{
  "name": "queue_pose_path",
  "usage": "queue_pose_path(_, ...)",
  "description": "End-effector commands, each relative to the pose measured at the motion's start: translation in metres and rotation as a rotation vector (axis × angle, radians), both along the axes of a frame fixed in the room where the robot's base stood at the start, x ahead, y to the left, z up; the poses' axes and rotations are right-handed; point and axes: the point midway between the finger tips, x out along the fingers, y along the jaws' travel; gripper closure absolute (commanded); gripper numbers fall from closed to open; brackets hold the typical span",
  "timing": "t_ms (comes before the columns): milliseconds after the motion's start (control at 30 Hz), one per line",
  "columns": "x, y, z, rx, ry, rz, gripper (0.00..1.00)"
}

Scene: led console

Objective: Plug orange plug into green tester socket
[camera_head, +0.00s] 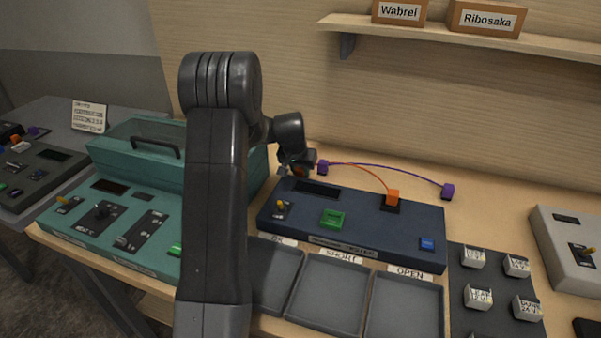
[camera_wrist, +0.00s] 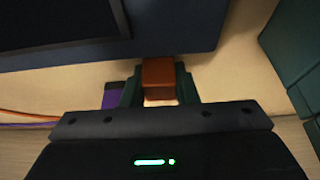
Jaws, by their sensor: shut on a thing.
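My gripper (camera_head: 300,165) is behind the far left corner of the dark blue tester (camera_head: 365,225). In the wrist view, my gripper (camera_wrist: 159,84) is shut on an orange plug (camera_wrist: 159,76), with one finger on each side. In the head view that plug is mostly hidden by the gripper. The green socket (camera_head: 332,219) is on the tester's top, left of its middle, and looks empty. Another orange plug (camera_head: 392,197) stands upright on the tester's far right part, with an orange cable running from it towards my gripper.
A purple plug (camera_head: 323,167) lies close beside my gripper; its cable arcs to another purple plug (camera_head: 448,191) at the right. Grey trays (camera_head: 330,293) lie in front of the tester. A teal console (camera_head: 130,215) stands at the left. A shelf (camera_head: 450,40) is above.

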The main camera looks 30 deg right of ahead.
Motion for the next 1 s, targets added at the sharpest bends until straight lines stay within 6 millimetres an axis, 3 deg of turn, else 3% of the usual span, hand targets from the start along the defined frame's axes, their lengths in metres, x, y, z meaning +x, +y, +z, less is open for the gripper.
queue_pose_path(167,0.001,-0.001,0.016,-0.003,-0.004,0.0,0.96)
queue_pose_path(400,0.001,0.0,0.064,-0.003,-0.005,0.0,0.96)
queue_pose_path(600,0.001,0.0,0.094,-0.002,-0.003,0.0,0.96)
queue_pose_path(1000,0.0,0.0,0.12,0.0,0.0,0.0,0.96)
